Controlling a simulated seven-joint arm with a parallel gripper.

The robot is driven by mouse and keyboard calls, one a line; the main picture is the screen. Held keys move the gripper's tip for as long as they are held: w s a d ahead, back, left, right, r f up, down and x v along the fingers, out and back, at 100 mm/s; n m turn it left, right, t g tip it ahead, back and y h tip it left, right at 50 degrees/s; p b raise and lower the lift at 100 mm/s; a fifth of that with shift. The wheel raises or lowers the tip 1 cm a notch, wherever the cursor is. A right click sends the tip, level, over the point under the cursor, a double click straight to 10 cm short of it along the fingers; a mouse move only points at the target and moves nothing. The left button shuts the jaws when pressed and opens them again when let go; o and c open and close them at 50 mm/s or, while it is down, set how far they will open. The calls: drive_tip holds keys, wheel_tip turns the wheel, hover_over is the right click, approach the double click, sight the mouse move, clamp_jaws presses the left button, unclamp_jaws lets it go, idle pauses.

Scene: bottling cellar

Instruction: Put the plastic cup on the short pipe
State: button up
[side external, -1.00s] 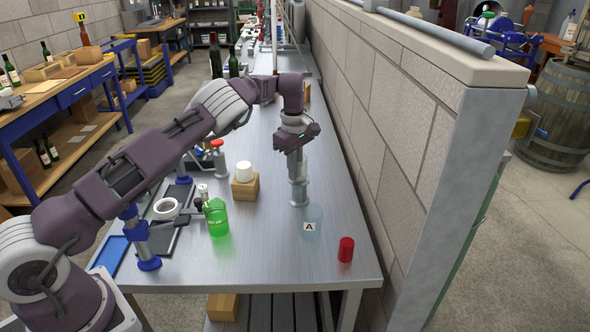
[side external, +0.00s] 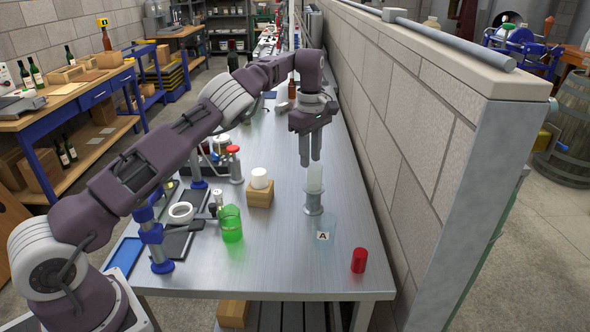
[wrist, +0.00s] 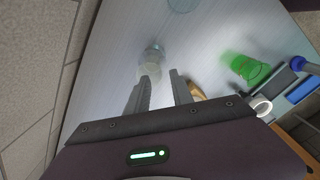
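The plastic cup (side external: 314,179), clear and frosted, stands upright on top of the short pipe (side external: 313,203), a grey flanged piece on the metal bench. My gripper (side external: 310,161) is just above the cup, pointing down, with its two fingers apart and nothing seen between them. In the wrist view, the cup (wrist: 152,58) shows beyond the fingertips of my gripper (wrist: 160,77). The pipe is mostly hidden behind the cup there.
A clear bluish vessel with an "A" label (side external: 323,236) stands in front of the pipe. A red cylinder (side external: 359,260) is to its right, a green cup (side external: 231,224) to its left. A wooden block (side external: 260,194) bears a white piece. A block wall (side external: 400,130) lines the right.

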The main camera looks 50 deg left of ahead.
drive_tip(key=s+r+m+t+h, duration=0.1)
drive_tip(key=s+r+m, duration=0.1)
drive_tip(key=s+r, duration=0.5)
drive_tip(key=s+r+m+t+h, duration=0.1)
drive_tip(key=s+r+t, duration=0.15)
drive_tip(key=r, duration=0.85)
drive_tip(key=s+d+r+m, duration=0.2)
drive_tip(key=s+d+m, duration=0.1)
drive_tip(key=s, duration=0.3)
drive_tip(key=s+d+r+m, duration=0.2)
drive_tip(key=s+d, duration=0.1)
drive_tip(key=s, duration=0.4)
drive_tip(key=s+d+f+m, duration=0.1)
drive_tip(key=s+f+m, duration=0.1)
drive_tip(key=s, duration=0.4)
drive_tip(key=s+d+f+m+t+y, duration=0.1)
drive_tip(key=s+d+f+m, duration=0.1)
drive_tip(key=s, duration=0.5)
drive_tip(key=s+d+f+m+t+y, duration=0.1)
drive_tip(key=s+d+f+m, duration=0.1)
drive_tip(key=s+f+m, duration=0.2)
drive_tip(key=s+m, duration=0.2)
drive_tip(key=s, duration=0.1)
